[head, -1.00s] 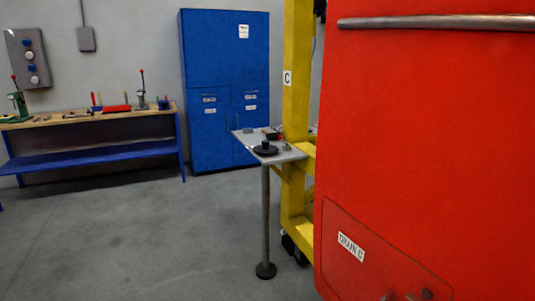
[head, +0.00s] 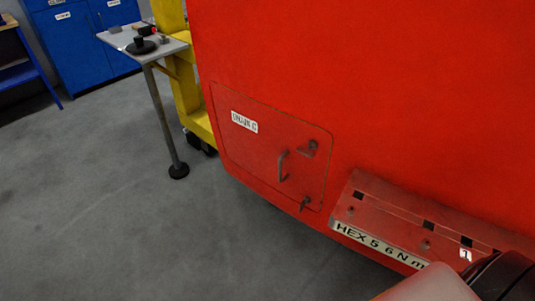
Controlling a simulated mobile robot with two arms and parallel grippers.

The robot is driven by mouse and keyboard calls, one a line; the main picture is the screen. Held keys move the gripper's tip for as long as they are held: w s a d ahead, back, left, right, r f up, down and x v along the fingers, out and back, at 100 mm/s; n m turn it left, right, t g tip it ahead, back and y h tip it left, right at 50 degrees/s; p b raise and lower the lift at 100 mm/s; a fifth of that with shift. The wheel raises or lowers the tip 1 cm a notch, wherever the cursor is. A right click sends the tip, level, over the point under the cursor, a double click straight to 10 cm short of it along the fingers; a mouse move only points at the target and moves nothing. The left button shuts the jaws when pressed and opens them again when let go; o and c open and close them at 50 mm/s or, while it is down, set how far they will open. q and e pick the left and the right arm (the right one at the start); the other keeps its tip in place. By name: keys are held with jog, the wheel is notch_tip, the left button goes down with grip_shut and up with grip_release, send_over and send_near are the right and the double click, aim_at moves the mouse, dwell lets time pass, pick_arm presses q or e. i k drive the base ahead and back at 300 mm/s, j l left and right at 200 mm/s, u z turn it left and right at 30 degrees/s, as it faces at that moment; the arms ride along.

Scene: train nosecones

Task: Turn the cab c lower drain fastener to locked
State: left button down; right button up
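The red nosecone (head: 400,80) fills the right of the head view. A drain panel (head: 250,155) labelled "DRAIN C" (head: 244,122) sits low on it and looks flush. A small grey handle (head: 282,165) is on the panel. One fastener (head: 313,145) is near the panel's upper right corner. The lower drain fastener (head: 305,203) is near the bottom right corner, with a small part pointing downward. I cannot tell its locked state. Part of my arm shows at the bottom right, but neither gripper is in view.
A grey side table (head: 166,48) with a black round item (head: 141,46) stands left, by a yellow post (head: 183,95). A plate marked "HEX 5 6 N m" (head: 378,243) is right of the panel. Grey floor (head: 110,220) is clear in front. Blue cabinets (head: 75,45) stand behind.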

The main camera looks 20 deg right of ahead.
aim_at(301, 207)
jog(key=z, duration=1.05)
